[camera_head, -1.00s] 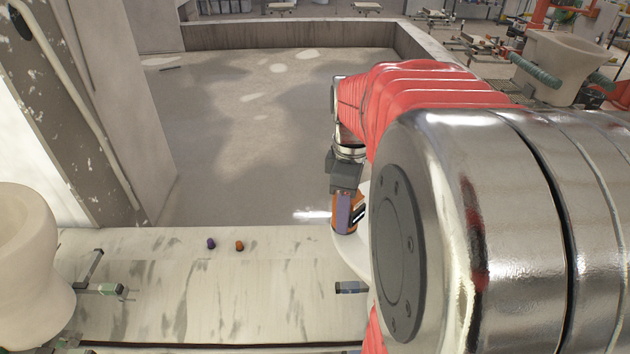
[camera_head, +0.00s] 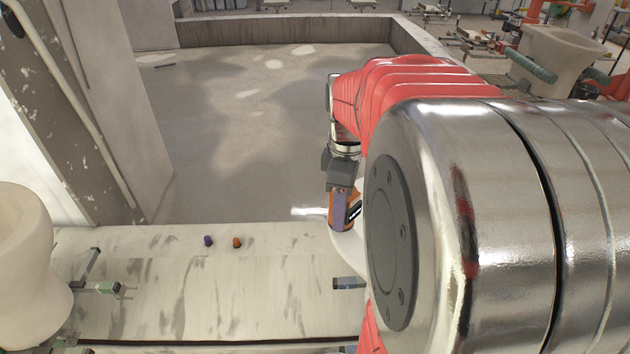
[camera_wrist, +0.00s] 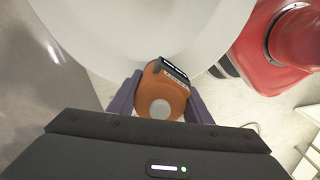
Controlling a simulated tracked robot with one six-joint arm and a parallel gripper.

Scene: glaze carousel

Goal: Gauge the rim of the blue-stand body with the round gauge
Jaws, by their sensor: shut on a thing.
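My gripper (camera_head: 340,207) is shut on the round gauge, an orange rounded device with a dark display. The gauge shows in the head view (camera_head: 354,208) and between the purple fingers in the wrist view (camera_wrist: 160,92). A pale body (camera_head: 345,246) stands beside the gauge, mostly hidden behind my arm; a blue-marked stand part (camera_head: 348,283) shows near its foot. In the wrist view the body's wide rim (camera_wrist: 118,62) curves past the gauge's front end. The gauge overlaps the rim there; I cannot tell whether they touch.
Another pale body (camera_head: 22,262) stands at the left by a green-marked stand (camera_head: 103,288). A purple knob (camera_head: 208,240) and an orange knob (camera_head: 237,242) are on the worn pale surface (camera_head: 200,295). Open floor lies beyond it.

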